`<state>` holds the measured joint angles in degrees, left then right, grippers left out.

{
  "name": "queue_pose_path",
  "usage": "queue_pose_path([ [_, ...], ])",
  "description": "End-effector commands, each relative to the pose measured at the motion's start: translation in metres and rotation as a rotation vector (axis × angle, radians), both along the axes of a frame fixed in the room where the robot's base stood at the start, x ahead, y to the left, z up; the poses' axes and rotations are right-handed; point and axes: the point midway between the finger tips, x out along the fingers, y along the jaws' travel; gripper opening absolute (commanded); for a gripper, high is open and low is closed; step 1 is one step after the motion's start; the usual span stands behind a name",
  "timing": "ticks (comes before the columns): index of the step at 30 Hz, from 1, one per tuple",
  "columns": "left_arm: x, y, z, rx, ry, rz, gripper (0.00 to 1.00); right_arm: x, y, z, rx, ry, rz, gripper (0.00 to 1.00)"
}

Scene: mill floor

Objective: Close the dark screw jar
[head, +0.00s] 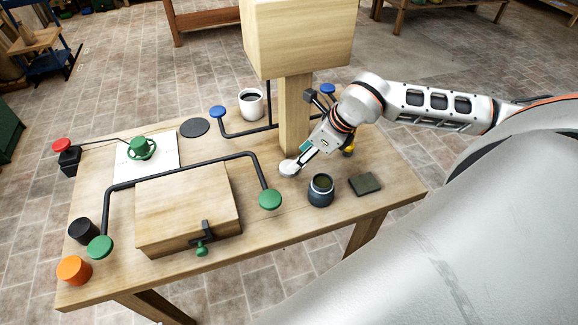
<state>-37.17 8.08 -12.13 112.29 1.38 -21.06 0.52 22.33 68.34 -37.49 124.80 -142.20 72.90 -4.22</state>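The dark screw jar (321,192) stands upright near the front right of the wooden table. Its top is open and greenish contents show inside. My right gripper (296,164) reaches in from the right, above and behind the jar, angled down to the left. A pale round disc, which looks like a lid (288,168), is at its fingertips and seems gripped by its edge. The disc is apart from the jar, to its upper left; I cannot tell whether it touches the table. My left gripper is not in view.
A wooden post (294,115) with a large block stands just behind the gripper. A black bar with green knobs (270,199) spans a wooden box (185,205) on the left. A dark green block (365,184) lies right of the jar. A mug (251,103) stands at the back.

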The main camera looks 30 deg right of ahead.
Motion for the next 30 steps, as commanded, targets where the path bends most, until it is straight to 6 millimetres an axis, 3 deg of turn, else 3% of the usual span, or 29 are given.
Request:
queue_pose_path([
  [8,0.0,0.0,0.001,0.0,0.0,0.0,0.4,0.001,0.001,-0.002,0.001,0.001,0.0,0.47],
  [21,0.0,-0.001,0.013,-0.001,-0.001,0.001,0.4,0.021,0.014,-0.044,0.001,-0.001,-0.001,0.47],
  [30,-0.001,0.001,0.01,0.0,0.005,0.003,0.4,0.021,0.014,-0.045,0.001,-0.001,-0.001,0.47],
])
